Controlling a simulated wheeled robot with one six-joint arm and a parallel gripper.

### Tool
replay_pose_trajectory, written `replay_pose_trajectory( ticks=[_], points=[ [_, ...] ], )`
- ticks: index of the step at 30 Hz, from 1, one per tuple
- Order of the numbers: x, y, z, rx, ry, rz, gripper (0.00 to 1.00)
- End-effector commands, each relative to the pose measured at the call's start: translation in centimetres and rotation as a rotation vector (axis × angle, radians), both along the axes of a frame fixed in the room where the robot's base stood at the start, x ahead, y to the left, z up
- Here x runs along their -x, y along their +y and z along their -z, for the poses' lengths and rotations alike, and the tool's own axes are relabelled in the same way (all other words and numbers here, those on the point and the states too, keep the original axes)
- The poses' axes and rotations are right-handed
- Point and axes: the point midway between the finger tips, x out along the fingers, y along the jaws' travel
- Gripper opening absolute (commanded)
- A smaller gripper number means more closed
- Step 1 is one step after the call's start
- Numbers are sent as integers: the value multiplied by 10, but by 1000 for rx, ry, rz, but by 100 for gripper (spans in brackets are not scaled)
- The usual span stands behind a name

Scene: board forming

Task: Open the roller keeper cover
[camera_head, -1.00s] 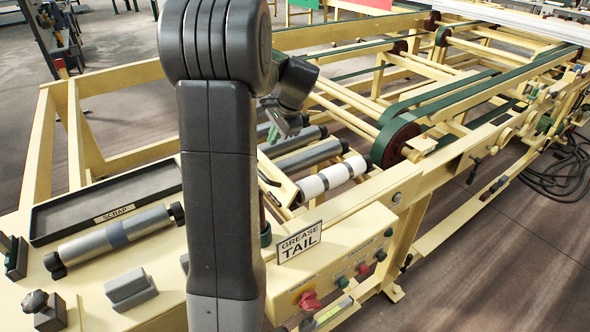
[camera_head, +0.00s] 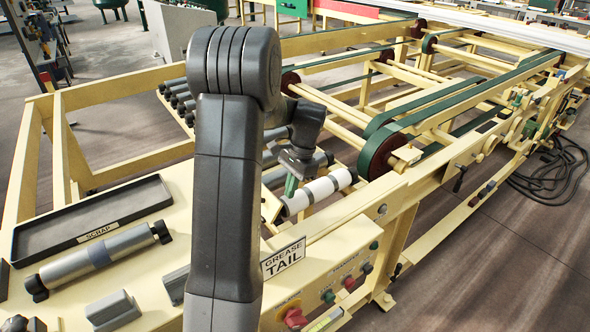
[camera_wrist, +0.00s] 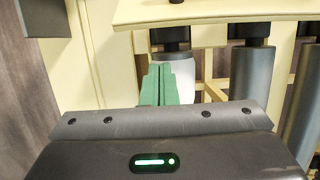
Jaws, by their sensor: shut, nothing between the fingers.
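My gripper (camera_head: 290,186) has green fingers, pressed together and empty. In the head view it points down beside the near end of the white roller (camera_head: 321,190), which has a grey band. In the wrist view the shut green fingertips (camera_wrist: 165,72) lie in front of a pale roller with a black end (camera_wrist: 172,36). A cream plate (camera_wrist: 230,12) with a dark knob (camera_wrist: 176,1) crosses the top of that view, above the roller ends. It may be the keeper cover; I cannot tell for sure. My arm hides part of this area in the head view.
A scrap tray (camera_head: 24,236) and a spare grey roller (camera_head: 98,258) lie on the cream bench at left. Dark rollers (camera_wrist: 250,75) stand right of my fingers in the wrist view.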

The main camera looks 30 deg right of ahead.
Motion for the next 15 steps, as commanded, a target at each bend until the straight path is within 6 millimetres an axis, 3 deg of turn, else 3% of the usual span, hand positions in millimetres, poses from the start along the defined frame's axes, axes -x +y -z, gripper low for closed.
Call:
replay_pose_trajectory(
  ticks=[2,3,6,15],
  points=[
    [1,5,14,-3,4,0,0],
    [2,12,3,1,-1,-2,0],
    [3,24,-5,0,-1,-1,0],
    [5,36,-12,0,-2,2,0]
  ],
)
